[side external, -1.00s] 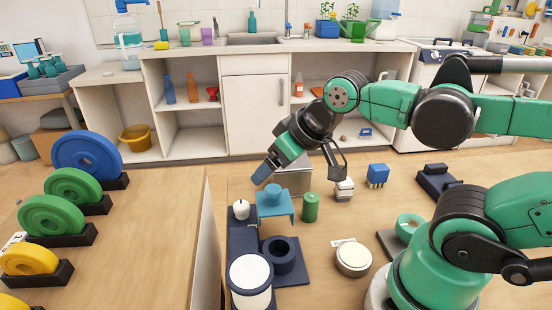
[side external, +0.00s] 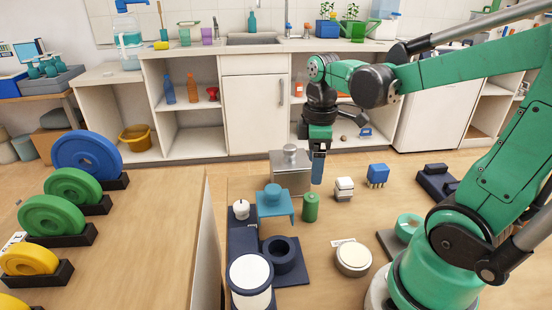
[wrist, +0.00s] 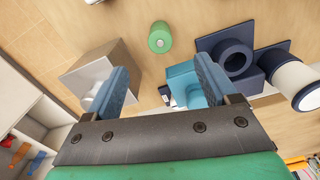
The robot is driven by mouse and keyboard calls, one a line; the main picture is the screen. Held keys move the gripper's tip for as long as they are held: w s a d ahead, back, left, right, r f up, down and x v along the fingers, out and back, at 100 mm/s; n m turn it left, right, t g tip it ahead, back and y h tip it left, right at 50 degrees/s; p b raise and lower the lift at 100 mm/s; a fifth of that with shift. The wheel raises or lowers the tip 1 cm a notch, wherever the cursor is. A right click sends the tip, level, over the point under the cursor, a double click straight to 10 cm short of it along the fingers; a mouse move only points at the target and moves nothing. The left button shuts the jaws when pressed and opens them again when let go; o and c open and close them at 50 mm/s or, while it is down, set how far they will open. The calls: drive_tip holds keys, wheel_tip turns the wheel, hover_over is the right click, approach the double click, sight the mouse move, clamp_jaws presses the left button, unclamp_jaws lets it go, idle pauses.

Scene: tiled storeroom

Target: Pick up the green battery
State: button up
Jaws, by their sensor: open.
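The green battery (side external: 311,207), a small green cylinder, stands upright on the table between a blue stand and a white-and-black block. In the wrist view the green battery (wrist: 159,37) shows from above, beyond the fingertips and roughly midway between them. My gripper (side external: 318,168) points down above and behind the battery in the side view. Its two blue fingers (wrist: 162,85) are spread apart with nothing held between them. The gripper is apart from the battery.
A metal box with a knob (side external: 290,172) stands beside my gripper. A blue stand (side external: 275,204) is left of the battery, with a dark ring holder (side external: 283,256) in front. A white-and-black block (side external: 344,188) and a blue block (side external: 377,175) stand to the right.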

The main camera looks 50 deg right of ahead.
sight(312, 196)
drive_tip(key=shift+f, duration=4.1)
clamp_jaws()
